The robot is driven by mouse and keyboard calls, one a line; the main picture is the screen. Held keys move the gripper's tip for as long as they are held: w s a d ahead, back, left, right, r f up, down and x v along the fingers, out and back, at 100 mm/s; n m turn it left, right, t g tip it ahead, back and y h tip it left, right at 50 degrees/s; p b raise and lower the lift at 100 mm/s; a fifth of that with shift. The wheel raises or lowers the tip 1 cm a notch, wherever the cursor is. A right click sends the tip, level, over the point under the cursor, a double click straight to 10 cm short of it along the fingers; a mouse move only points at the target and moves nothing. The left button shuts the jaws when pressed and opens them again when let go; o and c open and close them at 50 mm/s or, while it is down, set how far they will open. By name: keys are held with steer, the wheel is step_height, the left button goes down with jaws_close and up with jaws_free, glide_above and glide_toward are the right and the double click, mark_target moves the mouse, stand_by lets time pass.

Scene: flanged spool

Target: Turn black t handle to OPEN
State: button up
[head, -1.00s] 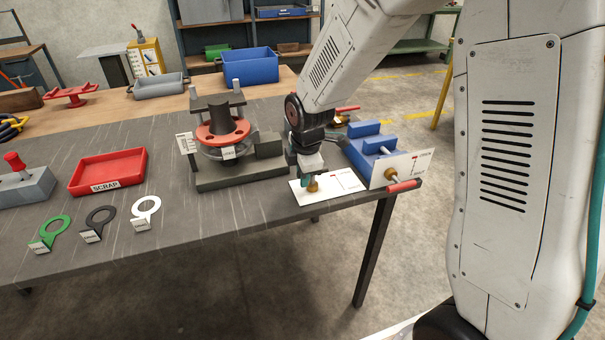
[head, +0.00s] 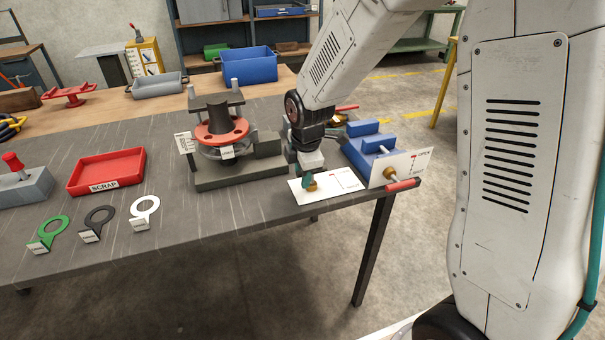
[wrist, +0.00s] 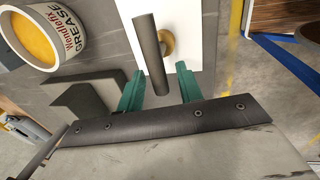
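The black T handle (wrist: 150,45) shows in the wrist view as a dark round bar on a brass stem (wrist: 167,43), above a white label plate (wrist: 193,60). In the head view the plate (head: 342,180) lies at the table's front right, with a red mark and small print I cannot read. My gripper (wrist: 158,70) is open. Its two teal fingers stand either side of the bar's near end, with a visible gap on each side. In the head view my gripper (head: 306,180) is over the plate and hides the handle.
A blue block fixture (head: 372,150) with an upright label plate (head: 410,166) and a red-gripped handle (head: 403,185) stands close on the right. A spool fixture (head: 228,176) stands left. A grease tin (wrist: 42,35) shows in the wrist view. The table edge is near.

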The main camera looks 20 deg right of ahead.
step_height(320, 180, up, 7)
steer(key=s, duration=0.1)
steer(key=shift+s, duration=0.2)
stand_by(0.4)
steer(key=s+d+r+m, duration=0.2)
steer(key=s+m, duration=0.4)
steer(key=s, duration=0.3)
steer(key=s+d+r+m, duration=0.2)
steer(key=s+r+m, duration=0.3)
steer(key=s, duration=0.5)
steer(key=s+d+r+m, duration=0.2)
steer(key=s+r+m, duration=0.2)
steer(key=s+m, duration=0.3)
steer(key=shift+s+g, duration=0.4)
steer(key=shift+s, duration=0.85)
